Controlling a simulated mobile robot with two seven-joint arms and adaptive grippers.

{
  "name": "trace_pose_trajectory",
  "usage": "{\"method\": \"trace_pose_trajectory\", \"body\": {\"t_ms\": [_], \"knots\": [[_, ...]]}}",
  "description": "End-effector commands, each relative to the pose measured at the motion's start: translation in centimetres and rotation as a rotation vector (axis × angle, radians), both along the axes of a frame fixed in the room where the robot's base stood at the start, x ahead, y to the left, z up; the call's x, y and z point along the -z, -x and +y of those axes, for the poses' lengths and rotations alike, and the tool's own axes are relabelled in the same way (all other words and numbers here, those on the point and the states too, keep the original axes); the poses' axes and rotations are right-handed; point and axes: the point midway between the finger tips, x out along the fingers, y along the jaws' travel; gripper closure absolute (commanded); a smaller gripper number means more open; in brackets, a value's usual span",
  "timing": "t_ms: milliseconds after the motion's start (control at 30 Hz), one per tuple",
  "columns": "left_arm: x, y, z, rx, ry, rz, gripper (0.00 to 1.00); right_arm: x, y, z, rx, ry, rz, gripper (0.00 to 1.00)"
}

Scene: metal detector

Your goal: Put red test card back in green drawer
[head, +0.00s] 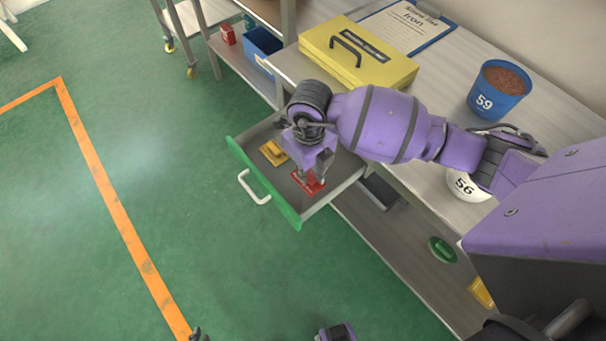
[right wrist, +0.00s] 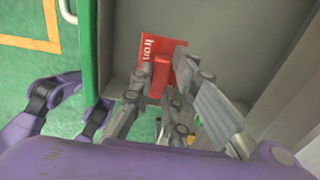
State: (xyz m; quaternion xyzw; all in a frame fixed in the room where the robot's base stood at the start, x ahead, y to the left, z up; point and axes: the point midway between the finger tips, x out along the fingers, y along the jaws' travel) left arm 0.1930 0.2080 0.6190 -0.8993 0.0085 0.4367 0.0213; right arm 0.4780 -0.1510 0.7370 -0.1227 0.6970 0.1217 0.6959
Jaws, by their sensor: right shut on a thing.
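The red test card (head: 308,184) is inside the open green-fronted drawer (head: 262,186), near its right end in the head view. My right gripper (head: 316,178) reaches down into the drawer and is shut on the red card. In the right wrist view its fingers (right wrist: 160,78) are on either side of the raised grip. I cannot tell whether the card touches the drawer floor.
A yellow block (head: 273,152) lies in the drawer left of the red card. A yellow case (head: 358,55), a clipboard (head: 408,28), a blue bucket (head: 498,90) and a white bowl (head: 466,186) stand on the bench. Green floor is clear in front of the drawer.

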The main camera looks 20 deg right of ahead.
Motion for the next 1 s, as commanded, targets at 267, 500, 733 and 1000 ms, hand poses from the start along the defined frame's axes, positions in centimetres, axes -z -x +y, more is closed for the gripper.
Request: {"method": "trace_pose_trajectory", "body": {"t_ms": [267,500,733,1000], "knots": [[0.4,0.3,0.0,0.001,-0.001,0.007,1.00,2.0,-1.7,0.6,0.000,-0.001,-0.002,1.00],[0.7,0.4,0.0,0.002,-0.001,0.010,1.00,5.1,-1.8,0.7,0.000,0.000,0.001,1.00],[0.4,0.1,0.0,0.002,-0.001,0.005,1.00,5.3,-1.9,0.6,-0.001,0.000,-0.003,1.00],[0.5,0.0,0.0,0.003,-0.001,0.002,1.00,5.6,-1.9,0.6,-0.001,0.000,-0.002,0.72]]}}
